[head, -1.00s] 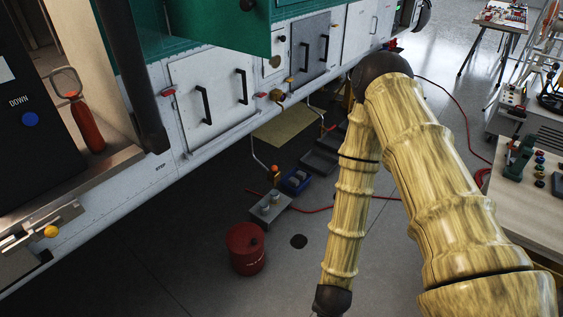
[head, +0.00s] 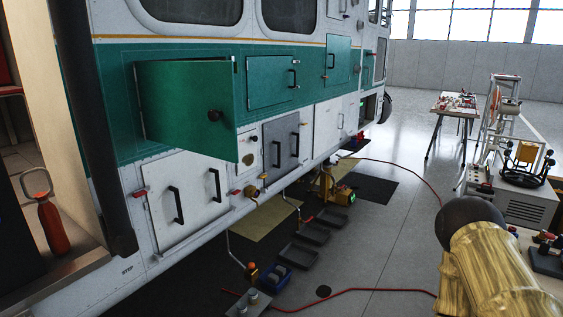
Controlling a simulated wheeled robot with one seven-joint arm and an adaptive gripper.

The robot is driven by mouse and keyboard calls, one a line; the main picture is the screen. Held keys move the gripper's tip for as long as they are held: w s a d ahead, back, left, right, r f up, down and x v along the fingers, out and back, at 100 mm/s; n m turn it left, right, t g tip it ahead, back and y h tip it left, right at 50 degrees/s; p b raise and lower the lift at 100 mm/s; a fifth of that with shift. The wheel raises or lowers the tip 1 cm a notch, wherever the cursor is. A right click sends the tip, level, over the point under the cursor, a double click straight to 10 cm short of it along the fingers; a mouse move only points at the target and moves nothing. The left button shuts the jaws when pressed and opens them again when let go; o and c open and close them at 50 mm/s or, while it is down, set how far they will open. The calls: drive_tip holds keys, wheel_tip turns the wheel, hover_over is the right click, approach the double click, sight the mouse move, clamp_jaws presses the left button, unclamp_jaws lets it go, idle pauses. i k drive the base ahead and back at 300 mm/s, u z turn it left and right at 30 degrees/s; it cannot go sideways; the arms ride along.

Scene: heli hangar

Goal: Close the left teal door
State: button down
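The left teal door (head: 180,108) is on the teal band of the helicopter's side, in the upper left of the head view. It stands open, swung out from the body, with a dark round knob (head: 214,116) on the face I see. Its opening is mostly hidden behind the panel. My arm shows only as a yellow, ringed link with a dark joint at the lower right, well apart from the door. My gripper is outside the view.
A second teal door (head: 272,80) with a black handle lies flat to the right. White panels (head: 188,195) with handles sit below. Trays (head: 298,256), a red hose (head: 375,289) and a yellow device (head: 341,194) lie on the floor. A workbench (head: 454,107) stands at the right.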

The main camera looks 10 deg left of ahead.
sight(185, 104)
drive_tip(key=z, duration=0.1)
drive_tip(key=k, duration=0.7)
drive_tip(key=u, duration=1.1)
drive_tip(key=i, duration=0.5)
drive_tip(key=z, duration=0.05)
